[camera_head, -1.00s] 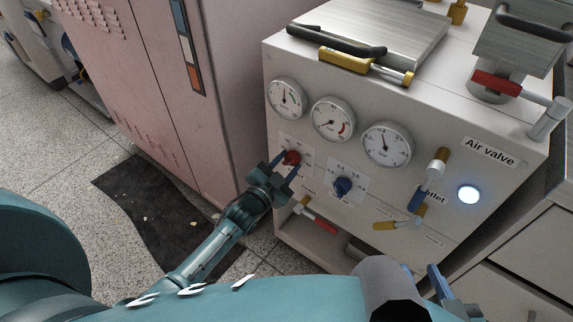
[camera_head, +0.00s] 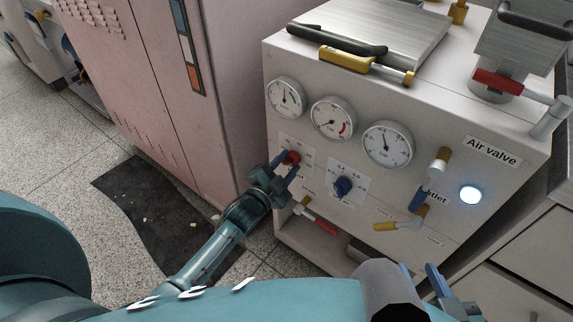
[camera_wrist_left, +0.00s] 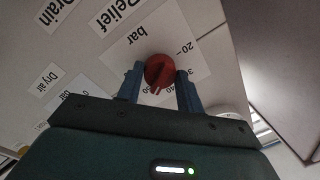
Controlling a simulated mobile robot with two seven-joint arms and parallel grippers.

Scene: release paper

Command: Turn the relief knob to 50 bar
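The red relief knob (camera_head: 291,157) is on the front panel of the white machine, below the gauges. In the left wrist view the red knob (camera_wrist_left: 160,70) has a white mark on its side towards the gripper, near the lower numbers of its bar scale, under the word Relief (camera_wrist_left: 121,14). My left gripper (camera_head: 283,167) is at this knob. In the wrist view its two blue fingers (camera_wrist_left: 160,82) flank the knob, with narrow gaps beside it, so it looks open around it. My right gripper (camera_head: 422,277) is low at the right, apart from the panel, and its fingers look spread and empty.
A blue knob (camera_head: 343,187) sits to the right of the red one. Three round gauges (camera_head: 333,119) are above. Red and yellow valve handles (camera_head: 320,226) stick out below. A pink cabinet (camera_head: 160,90) stands left of the machine.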

